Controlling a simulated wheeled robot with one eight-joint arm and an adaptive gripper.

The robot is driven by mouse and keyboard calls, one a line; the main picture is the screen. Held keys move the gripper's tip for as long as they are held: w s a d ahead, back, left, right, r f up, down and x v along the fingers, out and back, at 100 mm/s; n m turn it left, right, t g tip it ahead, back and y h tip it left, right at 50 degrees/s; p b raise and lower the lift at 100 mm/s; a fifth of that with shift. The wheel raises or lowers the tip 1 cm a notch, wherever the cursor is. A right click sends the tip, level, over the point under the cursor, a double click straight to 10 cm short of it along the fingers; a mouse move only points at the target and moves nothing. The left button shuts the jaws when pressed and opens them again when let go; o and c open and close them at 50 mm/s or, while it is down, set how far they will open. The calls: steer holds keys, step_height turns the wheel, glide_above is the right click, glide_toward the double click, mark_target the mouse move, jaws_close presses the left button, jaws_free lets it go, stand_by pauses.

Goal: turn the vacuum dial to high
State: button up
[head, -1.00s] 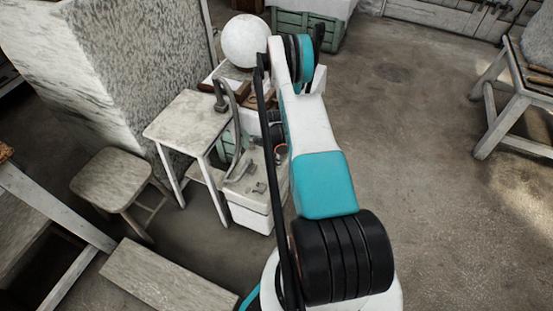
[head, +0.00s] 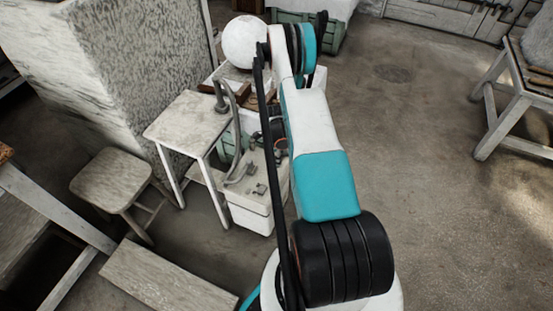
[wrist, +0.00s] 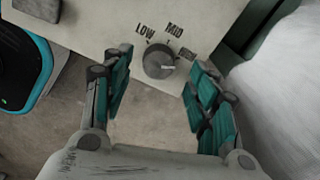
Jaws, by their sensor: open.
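The dial (wrist: 158,60) is a round grey knob on a pale panel (wrist: 100,20) in the wrist view. A light pointer line on it faces right. LOW and MID are printed above it. A third label (wrist: 187,53) on the right is partly covered by my right finger and unreadable. My gripper (wrist: 160,64) is open, with one finger on each side of the dial. Whether a fingertip touches it I cannot tell. In the head view, the vacuum appears to be the white box (head: 250,213) with a grey hose (head: 233,130); the dial cannot be made out there.
A small white table (head: 187,120) and a stool (head: 112,178) stand left of the box. A large stone block (head: 125,70) is behind them. Open floor (head: 430,170) lies to the right.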

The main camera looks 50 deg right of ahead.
step_height(320, 180, up, 9)
stand_by(0.3)
step_height(320, 180, down, 12)
steer(key=n, duration=1.7)
stand_by(0.3)
steer(key=shift+r, duration=0.1)
steer(key=shift+c, duration=0.6)
steer(key=c, duration=1)
